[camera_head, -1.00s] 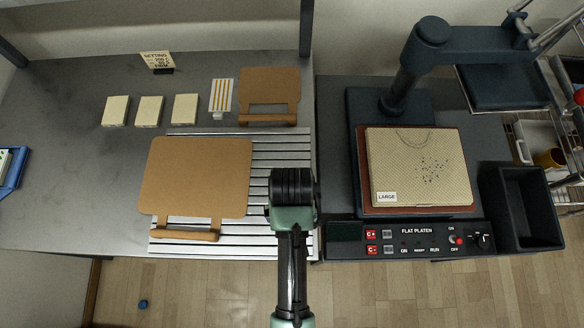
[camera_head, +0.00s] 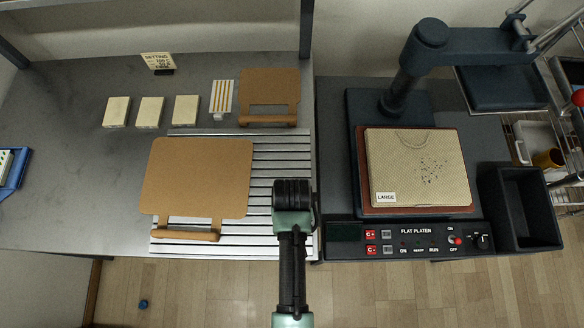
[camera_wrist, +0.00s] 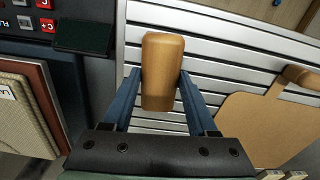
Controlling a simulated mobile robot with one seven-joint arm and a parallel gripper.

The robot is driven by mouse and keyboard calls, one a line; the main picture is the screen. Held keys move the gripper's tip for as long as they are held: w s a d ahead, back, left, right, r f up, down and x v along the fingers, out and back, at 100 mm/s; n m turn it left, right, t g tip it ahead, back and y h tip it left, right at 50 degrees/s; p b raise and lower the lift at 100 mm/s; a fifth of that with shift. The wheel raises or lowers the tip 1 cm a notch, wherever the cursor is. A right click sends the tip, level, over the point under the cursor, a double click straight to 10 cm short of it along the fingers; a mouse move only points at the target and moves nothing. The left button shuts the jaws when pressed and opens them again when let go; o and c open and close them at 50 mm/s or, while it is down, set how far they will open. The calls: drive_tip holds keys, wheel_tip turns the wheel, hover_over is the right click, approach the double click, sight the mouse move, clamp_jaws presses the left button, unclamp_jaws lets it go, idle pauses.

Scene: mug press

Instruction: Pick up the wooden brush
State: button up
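The wooden brush shows in the wrist view as a rounded light-brown wooden block (camera_wrist: 162,72). It lies over the silver slatted surface, between the fingers of my gripper (camera_wrist: 160,80). The two blue fingers are apart, one on each side of the block, with narrow gaps visible along its lower part. I cannot tell whether the fingertips touch it. In the head view the brush is hidden under my wrist, and my gripper's fingers do not show there. Any bristles are out of sight.
A brown board (camera_head: 198,178) with a handle lies left of my arm on the slatted surface (camera_head: 280,160). The press control panel (camera_head: 410,240) and the pad marked LARGE (camera_head: 418,170) are to the right. A dark bin (camera_head: 520,210) stands at the far right.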

clamp_jaws()
wheel_tip(320, 180, up, 10)
idle(0.6)
